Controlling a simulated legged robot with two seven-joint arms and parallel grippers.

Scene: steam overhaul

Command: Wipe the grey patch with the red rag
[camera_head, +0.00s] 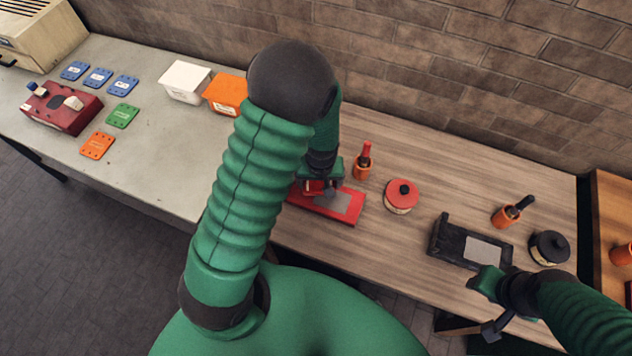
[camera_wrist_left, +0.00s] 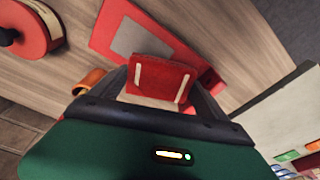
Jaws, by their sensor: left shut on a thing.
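A red plate (camera_head: 345,216) lies on the wood-topped bench, with a grey patch (camera_head: 340,203) on its upper face. The patch also shows in the left wrist view (camera_wrist_left: 140,40). My left gripper (camera_head: 318,187) is over the plate's left part and shut on the red rag (camera_wrist_left: 160,80), a folded red piece with two pale stripes. In the left wrist view the rag is beside the patch and hides part of the plate. I cannot tell whether it touches the plate. My right gripper (camera_head: 490,300) is near the bench's front edge by a black bracket (camera_head: 447,246); its jaws are unclear.
The black bracket has a grey patch (camera_head: 483,249) too. A red-lidded tin (camera_head: 401,196), an orange pot with a red-handled tool (camera_head: 362,165), another orange pot (camera_head: 505,216) and a black-lidded tin (camera_head: 549,248) stand nearby. Bins and coloured cards occupy the pale bench at left.

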